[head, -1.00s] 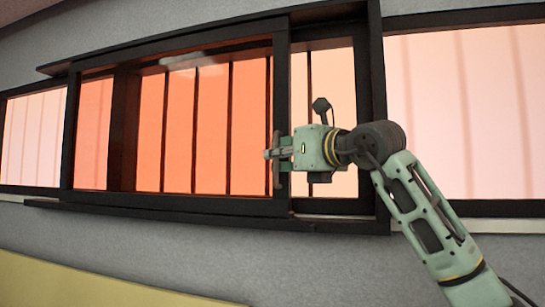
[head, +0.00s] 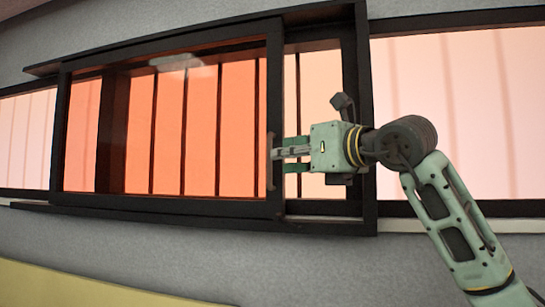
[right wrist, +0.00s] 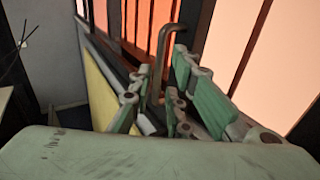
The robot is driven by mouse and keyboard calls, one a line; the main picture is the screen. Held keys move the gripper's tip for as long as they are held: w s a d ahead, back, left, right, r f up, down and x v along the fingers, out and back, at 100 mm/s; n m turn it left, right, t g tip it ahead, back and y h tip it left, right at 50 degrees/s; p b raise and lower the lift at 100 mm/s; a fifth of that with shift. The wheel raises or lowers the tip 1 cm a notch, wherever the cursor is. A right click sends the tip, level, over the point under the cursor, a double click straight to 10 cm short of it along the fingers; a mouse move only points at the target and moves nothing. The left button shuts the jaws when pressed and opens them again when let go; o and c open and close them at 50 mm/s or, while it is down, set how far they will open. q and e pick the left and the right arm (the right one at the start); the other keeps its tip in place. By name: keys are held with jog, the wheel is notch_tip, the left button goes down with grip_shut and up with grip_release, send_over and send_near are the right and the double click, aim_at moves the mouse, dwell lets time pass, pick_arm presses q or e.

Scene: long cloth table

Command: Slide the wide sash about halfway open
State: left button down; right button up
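The wide sash (head: 275,90) is a dark-framed panel with orange-red glass, in the head view. A paler strip of window (head: 318,100) shows between its right edge and the dark outer frame (head: 366,110). An upright bar handle (head: 270,160) is on the sash's right stile; it also shows in the right wrist view (right wrist: 158,60). My right gripper (head: 282,153) is at the handle, coming from the right. In the right wrist view its green fingers (right wrist: 160,100) stand apart with the bar between them; contact is unclear. My left gripper is out of view.
Pale pink panes (head: 460,110) continue to the right of the frame, and more panes (head: 25,140) to the left. Grey wall (head: 130,245) lies below the sill, with a yellow surface (head: 60,285) at lower left.

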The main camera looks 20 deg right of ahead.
jog(key=v, duration=0.6)
dwell(0.4)
